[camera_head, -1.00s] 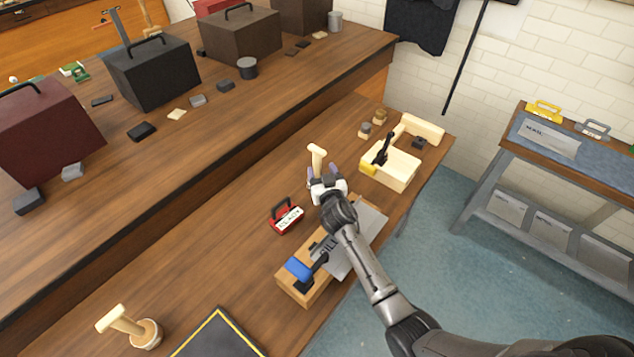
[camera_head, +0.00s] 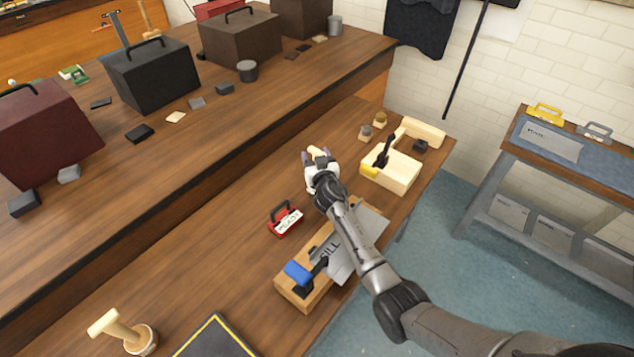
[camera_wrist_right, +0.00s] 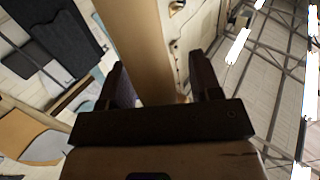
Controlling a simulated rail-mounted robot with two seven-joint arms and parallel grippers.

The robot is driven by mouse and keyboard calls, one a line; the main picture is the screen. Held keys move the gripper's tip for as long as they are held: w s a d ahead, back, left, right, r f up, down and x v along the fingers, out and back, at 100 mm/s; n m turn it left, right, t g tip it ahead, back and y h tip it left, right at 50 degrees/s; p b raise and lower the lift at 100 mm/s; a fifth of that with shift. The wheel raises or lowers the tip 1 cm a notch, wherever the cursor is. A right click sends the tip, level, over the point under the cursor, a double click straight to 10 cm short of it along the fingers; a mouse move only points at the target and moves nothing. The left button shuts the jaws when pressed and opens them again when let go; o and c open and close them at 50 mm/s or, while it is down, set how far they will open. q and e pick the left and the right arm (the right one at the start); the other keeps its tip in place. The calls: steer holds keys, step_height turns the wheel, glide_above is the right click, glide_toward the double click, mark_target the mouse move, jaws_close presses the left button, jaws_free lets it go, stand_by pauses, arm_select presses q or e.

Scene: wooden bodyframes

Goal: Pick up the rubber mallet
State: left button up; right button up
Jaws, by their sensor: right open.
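A pale, wood-coloured tool piece (camera_head: 318,152) shows at my right gripper, mostly hidden by the hand. I take it for the mallet, but its head cannot be made out clearly. My right gripper (camera_head: 317,156) is open around it over the brown bench. In the right wrist view a pale wooden bar (camera_wrist_right: 138,45) runs from the top edge down between the two dark, spread fingers (camera_wrist_right: 155,85). Whether the fingers touch it cannot be told. A second pale T-shaped tool (camera_head: 115,326) stands in a round wooden holder at the lower left. My left gripper is not in view.
A pale wooden box (camera_head: 394,173) with a dark tool stands right of my gripper. A red caddy (camera_head: 285,219) and a wooden block with a blue-and-black tool (camera_head: 299,273) lie nearer. A raised bench (camera_head: 190,130) with cases runs behind. The bench left of the caddy is clear.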

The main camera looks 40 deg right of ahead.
steer(key=c, duration=1)
steer(key=shift+r, duration=0.1)
